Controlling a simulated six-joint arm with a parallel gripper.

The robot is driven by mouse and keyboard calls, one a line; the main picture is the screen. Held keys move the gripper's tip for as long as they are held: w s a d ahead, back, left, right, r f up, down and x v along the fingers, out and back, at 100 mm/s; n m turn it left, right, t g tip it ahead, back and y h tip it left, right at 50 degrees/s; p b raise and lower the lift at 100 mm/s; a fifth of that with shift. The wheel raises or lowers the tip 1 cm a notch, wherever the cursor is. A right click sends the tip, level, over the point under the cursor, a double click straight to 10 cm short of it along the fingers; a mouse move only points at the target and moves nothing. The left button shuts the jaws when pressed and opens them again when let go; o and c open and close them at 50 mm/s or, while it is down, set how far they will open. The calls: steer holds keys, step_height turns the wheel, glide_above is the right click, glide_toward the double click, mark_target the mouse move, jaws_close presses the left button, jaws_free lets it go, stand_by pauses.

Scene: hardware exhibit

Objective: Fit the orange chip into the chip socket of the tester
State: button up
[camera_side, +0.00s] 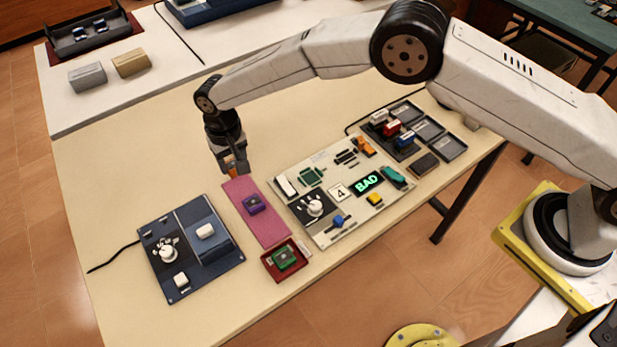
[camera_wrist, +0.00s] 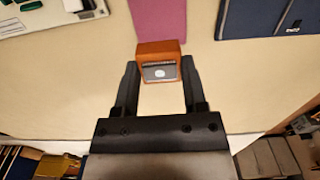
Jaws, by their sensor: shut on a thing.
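My gripper (camera_side: 235,163) is shut on the orange chip (camera_side: 233,172), above the bare table just beyond the far end of the pink mat. In the wrist view the orange chip (camera_wrist: 160,49) sits between the two fingers of the gripper (camera_wrist: 160,75), with a grey face and a pale round mark showing. The tester (camera_side: 328,228) is a pale board to the right of the pink mat, with a lit display (camera_side: 369,183) reading BAD. A dark green square part (camera_side: 311,176), possibly the chip socket, is on its far left area; its inside is too small to tell.
A purple chip (camera_side: 254,204) lies on the pink mat (camera_side: 268,229). A green chip (camera_side: 284,258) sits in a red tray (camera_side: 269,262). A dark blue panel (camera_side: 220,262) lies left. Black trays (camera_side: 453,148) stand beyond the tester. The table behind the gripper is clear.

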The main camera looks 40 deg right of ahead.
steer(key=shift+s+d+r, duration=0.1)
steer(key=shift+s+d, duration=0.05)
steer(key=shift+d, duration=0.7)
steer(key=r, duration=0.1)
glide_above(311, 178)
steer(key=shift+r, duration=0.15)
steer(key=shift+f, duration=0.2)
steer(key=shift+f, duration=2.9)
steer(key=shift+f, duration=0.65)
stand_by(0.4)
steer(key=o, duration=1.1)
steer(key=shift+o, duration=0.5)
